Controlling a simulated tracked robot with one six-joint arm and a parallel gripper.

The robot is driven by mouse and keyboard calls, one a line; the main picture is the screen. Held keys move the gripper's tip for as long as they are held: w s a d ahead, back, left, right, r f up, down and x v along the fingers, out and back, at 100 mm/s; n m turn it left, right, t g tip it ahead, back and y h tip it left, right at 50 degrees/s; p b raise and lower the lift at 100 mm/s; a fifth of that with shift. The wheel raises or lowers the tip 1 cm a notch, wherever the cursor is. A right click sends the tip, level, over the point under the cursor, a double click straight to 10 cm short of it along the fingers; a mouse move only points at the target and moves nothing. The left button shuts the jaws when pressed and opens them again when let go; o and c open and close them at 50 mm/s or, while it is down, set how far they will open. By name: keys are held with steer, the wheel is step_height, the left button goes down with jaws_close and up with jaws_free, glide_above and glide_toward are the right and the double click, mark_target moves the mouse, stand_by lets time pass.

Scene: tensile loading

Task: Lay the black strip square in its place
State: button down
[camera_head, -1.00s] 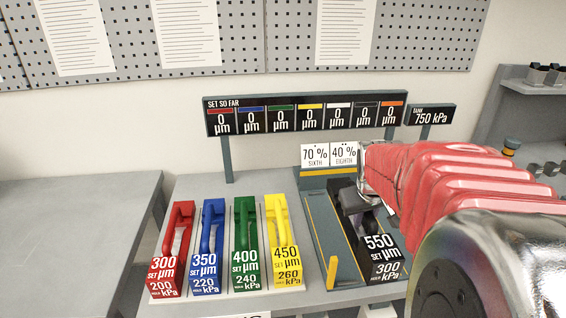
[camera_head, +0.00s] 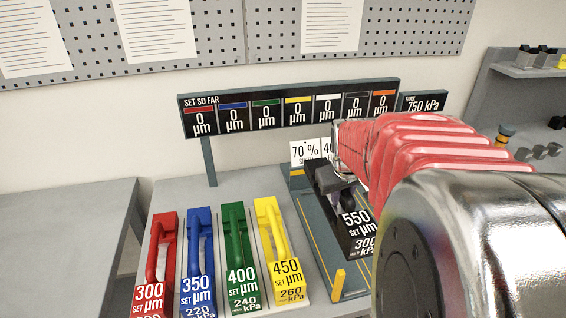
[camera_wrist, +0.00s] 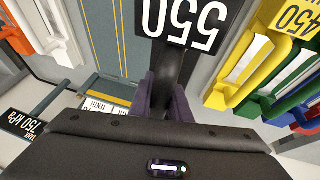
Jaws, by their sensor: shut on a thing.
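The black strip (camera_head: 350,240), marked 550 µm, has a raised handle and a white-lettered front block. My gripper (camera_head: 336,185) is shut on its handle; the wrist view shows the two dark fingers (camera_wrist: 163,97) on either side of it. The strip is over the right part of a grey-green bed (camera_head: 318,240) with yellow lines. It runs roughly along those lines. Whether it touches the bed or hangs just above cannot be told. My red-sleeved arm hides the bed's right side and part of the strip. The wrist view shows the strip's label block (camera_wrist: 185,20) and the lined bed (camera_wrist: 98,35) beside it.
Red (camera_head: 160,262), blue (camera_head: 198,260), green (camera_head: 238,255) and yellow (camera_head: 280,250) strips stand side by side left of the bed. A yellow post (camera_head: 338,283) stands at the bed's front. A readout board (camera_head: 290,108) spans behind. Percentage cards (camera_head: 305,152) stand at the bed's rear.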

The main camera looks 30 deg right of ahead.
steer(key=shift+a, duration=0.15)
step_height(320, 180, down, 12)
steer(key=shift+f, duration=0.15)
stand_by(0.5)
steer(key=shift+f, duration=0.2)
stand_by(0.3)
steer(key=c, duration=1.6)
jaws_free()
steer(key=shift+o, duration=0.2)
steer(key=shift+f, duration=0.1)
steer(key=shift+v, duration=6.9)
